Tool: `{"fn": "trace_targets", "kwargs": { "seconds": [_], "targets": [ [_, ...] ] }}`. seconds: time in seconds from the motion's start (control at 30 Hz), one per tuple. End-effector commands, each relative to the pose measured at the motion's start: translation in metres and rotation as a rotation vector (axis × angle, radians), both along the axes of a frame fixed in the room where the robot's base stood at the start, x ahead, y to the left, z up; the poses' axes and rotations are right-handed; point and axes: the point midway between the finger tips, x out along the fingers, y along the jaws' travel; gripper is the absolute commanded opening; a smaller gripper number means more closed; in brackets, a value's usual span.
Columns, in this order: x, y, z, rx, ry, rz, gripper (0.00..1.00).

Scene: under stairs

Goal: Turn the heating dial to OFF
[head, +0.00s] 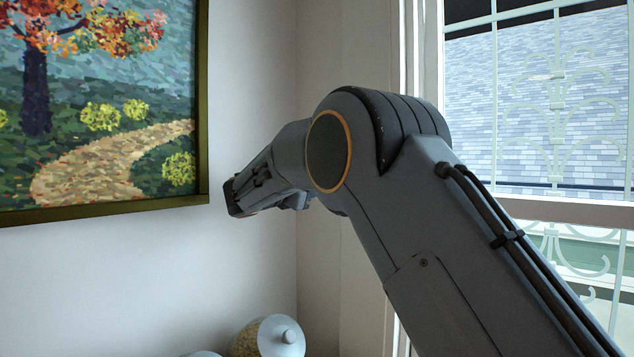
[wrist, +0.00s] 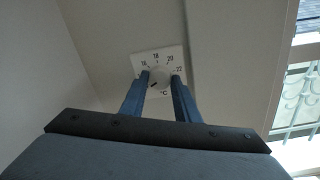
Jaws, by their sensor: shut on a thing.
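The heating dial's white plate (wrist: 137,62) is on the wall in the wrist view. Its scale shows 16, 18, 20, 22 and °C; I cannot make out an OFF mark. The round white knob (wrist: 159,76) has a dark mark toward its lower left. My gripper (wrist: 161,80) is shut on the knob, with one blue finger on each side. The fingers hide parts of the plate's lower half. In the head view, my arm's far end (head: 250,188) reaches toward the wall corner, and the dial does not show there.
A framed painting (head: 202,100) hangs on the wall left of my arm. A barred window (head: 545,205) is at the right, behind my arm. A jar with a pale lid (head: 281,336) stands low, below my arm. The wall beneath the painting is bare.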

Motion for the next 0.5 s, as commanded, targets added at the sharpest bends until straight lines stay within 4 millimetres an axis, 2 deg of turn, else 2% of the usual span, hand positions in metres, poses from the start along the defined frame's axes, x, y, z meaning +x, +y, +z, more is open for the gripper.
{"fn": "trace_targets", "kwargs": {
  "seconds": [0.5],
  "targets": [
    [-0.0002,-0.0005,-0.0027,-0.077,0.064,-0.002,0.06]
  ]
}}
